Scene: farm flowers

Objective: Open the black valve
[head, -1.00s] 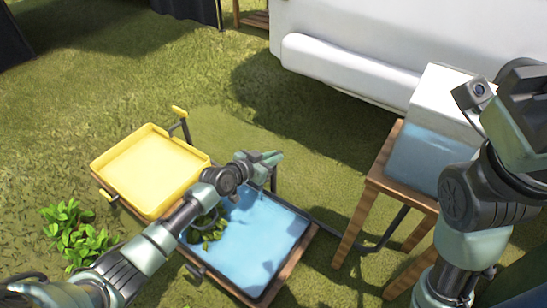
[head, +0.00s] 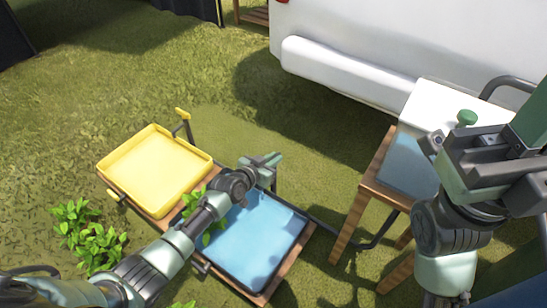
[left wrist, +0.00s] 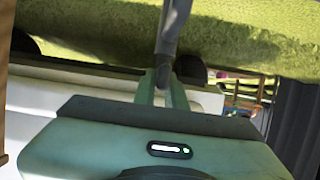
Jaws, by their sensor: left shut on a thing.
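My left gripper (head: 270,160) is at the back edge of the blue tray. In the left wrist view its two fingers (left wrist: 162,88) are shut on a dark grey bar (left wrist: 169,38), which I take to be the black valve's handle or pipe. In the head view the gripper hides most of that part. A thin dark post (head: 274,182) shows just below the fingers. My right gripper (head: 490,160) is large and close at the right, over the white box.
The blue tray (head: 258,240) and yellow tray (head: 155,165) sit in a wooden frame on grass. A yellow-handled valve (head: 183,114) stands behind them. A green knob (head: 467,118) tops the white box (head: 430,100) on a wooden stand (head: 350,215). Leafy plants (head: 90,235) grow at left.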

